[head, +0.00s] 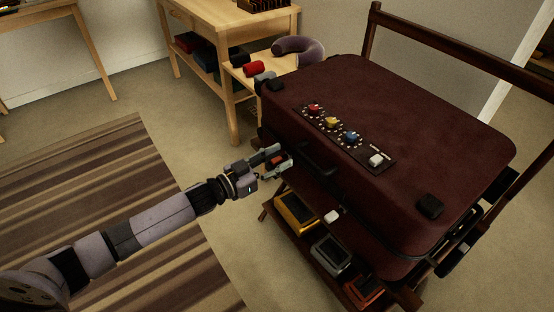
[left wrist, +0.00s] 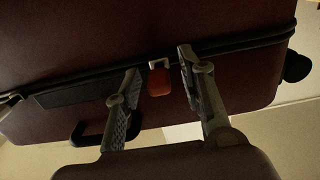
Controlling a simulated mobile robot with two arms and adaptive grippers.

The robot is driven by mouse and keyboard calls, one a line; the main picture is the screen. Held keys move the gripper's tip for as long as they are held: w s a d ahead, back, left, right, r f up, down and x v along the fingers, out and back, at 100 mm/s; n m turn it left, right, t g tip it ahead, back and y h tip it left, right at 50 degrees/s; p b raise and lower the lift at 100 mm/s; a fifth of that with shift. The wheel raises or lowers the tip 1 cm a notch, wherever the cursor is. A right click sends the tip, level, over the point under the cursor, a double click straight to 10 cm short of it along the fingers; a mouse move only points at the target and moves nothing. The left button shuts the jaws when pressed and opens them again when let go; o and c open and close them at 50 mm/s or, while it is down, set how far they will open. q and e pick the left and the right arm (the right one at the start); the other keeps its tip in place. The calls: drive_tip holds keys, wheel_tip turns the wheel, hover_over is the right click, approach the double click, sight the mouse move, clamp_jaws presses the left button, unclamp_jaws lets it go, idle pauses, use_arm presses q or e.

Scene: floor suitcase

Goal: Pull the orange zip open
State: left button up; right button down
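The dark red suitcase (head: 400,140) lies shut on a dark wooden stand. It also fills the upper part of the left wrist view (left wrist: 110,40). The orange zip pull (left wrist: 159,82) hangs from the dark zip line along the suitcase's side. My left gripper (head: 277,160) is at the suitcase's near left side. In the left wrist view its two fingers (left wrist: 158,85) are apart, one on each side of the orange pull, with gaps visible between the pull and both fingers. My right gripper is not in view.
A black handle (head: 317,160) sticks out from the suitcase's side near my left gripper. Yellow, grey and orange boxes (head: 331,252) stand on the shelf below. A wooden table (head: 235,20) and a low bench with a neck pillow (head: 298,50) stand behind. A striped rug (head: 100,210) lies clear at left.

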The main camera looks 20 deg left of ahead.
use_arm(q)
clamp_jaws()
idle(0.3)
idle(0.5)
